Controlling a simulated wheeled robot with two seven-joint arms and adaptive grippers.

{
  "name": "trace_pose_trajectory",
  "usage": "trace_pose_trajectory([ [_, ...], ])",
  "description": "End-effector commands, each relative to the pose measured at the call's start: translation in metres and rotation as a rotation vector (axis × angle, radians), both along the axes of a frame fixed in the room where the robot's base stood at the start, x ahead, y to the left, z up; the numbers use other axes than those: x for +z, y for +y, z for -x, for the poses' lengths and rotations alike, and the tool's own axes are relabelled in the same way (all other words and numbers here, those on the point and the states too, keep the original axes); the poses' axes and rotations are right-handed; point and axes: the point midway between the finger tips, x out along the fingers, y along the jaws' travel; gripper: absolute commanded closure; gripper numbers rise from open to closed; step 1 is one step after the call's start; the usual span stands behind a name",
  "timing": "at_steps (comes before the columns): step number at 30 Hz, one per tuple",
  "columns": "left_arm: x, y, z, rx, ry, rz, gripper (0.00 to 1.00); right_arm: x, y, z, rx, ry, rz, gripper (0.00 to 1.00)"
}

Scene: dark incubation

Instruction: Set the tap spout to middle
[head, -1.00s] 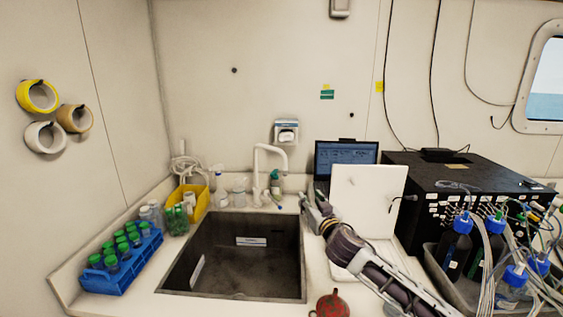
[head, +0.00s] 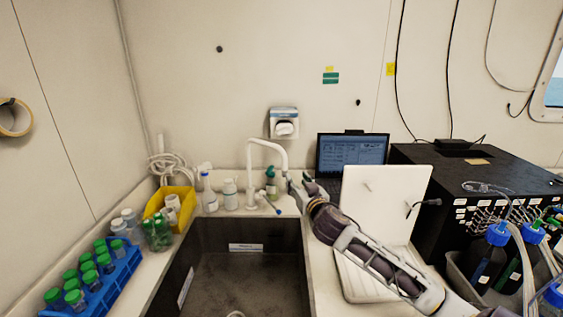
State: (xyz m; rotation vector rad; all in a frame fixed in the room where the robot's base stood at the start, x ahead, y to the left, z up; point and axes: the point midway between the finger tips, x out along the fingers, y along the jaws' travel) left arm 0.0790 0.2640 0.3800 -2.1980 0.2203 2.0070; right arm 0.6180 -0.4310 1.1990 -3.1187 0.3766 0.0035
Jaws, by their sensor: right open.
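The white tap (head: 252,176) stands behind the dark sink (head: 213,230). Its spout (head: 268,143) arches up and points to the right, ending near the sink's right side. My right gripper (head: 294,189) is open at the spout's down-turned end. Its fingertips overlap the spout tip in the picture, and I cannot tell whether they touch it. My left gripper is not in view.
Bottles (head: 230,194) and a yellow bin (head: 170,208) are left of the tap. A blue rack (head: 95,285) of green-capped tubes lines the left counter.

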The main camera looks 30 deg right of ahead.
Motion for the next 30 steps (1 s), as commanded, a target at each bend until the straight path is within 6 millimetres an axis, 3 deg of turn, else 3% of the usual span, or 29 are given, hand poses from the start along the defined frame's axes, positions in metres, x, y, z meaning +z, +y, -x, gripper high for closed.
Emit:
trace_pose_trajectory([
  [20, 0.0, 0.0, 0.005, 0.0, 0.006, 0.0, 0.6, 0.0, -0.001, -0.002, 0.0, 0.0, 0.0, 0.58],
  [30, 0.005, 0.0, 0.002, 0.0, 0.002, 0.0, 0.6, 0.001, -0.005, -0.018, 0.0, -0.001, 0.0, 0.58],
])
